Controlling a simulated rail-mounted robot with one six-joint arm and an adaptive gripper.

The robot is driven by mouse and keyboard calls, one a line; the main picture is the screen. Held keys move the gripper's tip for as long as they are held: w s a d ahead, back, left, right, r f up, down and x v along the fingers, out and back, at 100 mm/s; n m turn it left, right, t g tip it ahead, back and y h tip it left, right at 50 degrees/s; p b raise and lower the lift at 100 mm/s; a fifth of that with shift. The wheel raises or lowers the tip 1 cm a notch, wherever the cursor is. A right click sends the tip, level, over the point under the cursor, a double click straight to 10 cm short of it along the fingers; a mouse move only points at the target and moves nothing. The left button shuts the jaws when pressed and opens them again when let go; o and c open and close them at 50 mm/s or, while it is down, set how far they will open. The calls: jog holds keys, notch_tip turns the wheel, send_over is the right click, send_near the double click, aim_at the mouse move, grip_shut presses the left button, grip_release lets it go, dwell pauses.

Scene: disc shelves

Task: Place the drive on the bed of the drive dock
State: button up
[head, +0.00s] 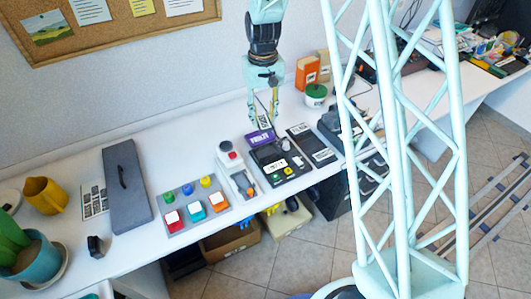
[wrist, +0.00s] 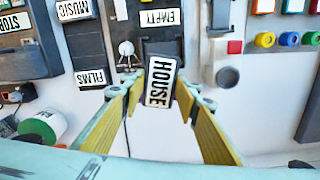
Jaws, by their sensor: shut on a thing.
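The drive, a dark block with a white label reading HOUSE (wrist: 160,82), is between the fingers of my gripper (wrist: 161,90) in the wrist view. In the head view my gripper (head: 263,108) points down, shut on the drive (head: 264,121), above the back of the drive dock (head: 281,168). The dock is black, with a white knob, small buttons and a white label; in the wrist view the dock (wrist: 160,46) shows a label reading EMPTY. The drive hides part of the dock there. Whether they touch, I cannot tell.
A dark case labelled FILMS (wrist: 90,78) lies beside the dock. A white device with a red button (head: 230,155) and a panel of coloured buttons (head: 193,205) are on the other side.

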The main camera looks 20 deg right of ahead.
jog(key=shift+s+d+f+m, duration=0.15)
jog(key=shift+d+m, duration=0.2)
jog(key=shift+d, duration=0.05)
jog(key=shift+s+d+f+m, duration=0.1)
jog(key=shift+d+f+m, duration=0.05)
jog(key=shift+d+m, duration=0.25)
jog(key=s+d+f+m+p, duration=0.1)
jog(key=s+d+f+m, duration=0.1)
jog(key=d+m, duration=0.5)
jog(key=s+d+f+m+p, duration=0.1)
jog(key=s+d+f+m, duration=0.2)
jog(key=d+m, duration=0.4)
jog(key=shift+s+f, duration=0.15)
jog(key=shift+s, duration=0.55)
jog(key=shift+a, duration=0.1)
jog(key=b, duration=0.1)
send_over(266, 152)
jog(key=shift+f, duration=0.75)
jog(key=shift+f, duration=0.15)
jog(key=shift+f+b, duration=0.6)
jog(key=shift+f, duration=1)
jog(key=shift+f, duration=0.2)
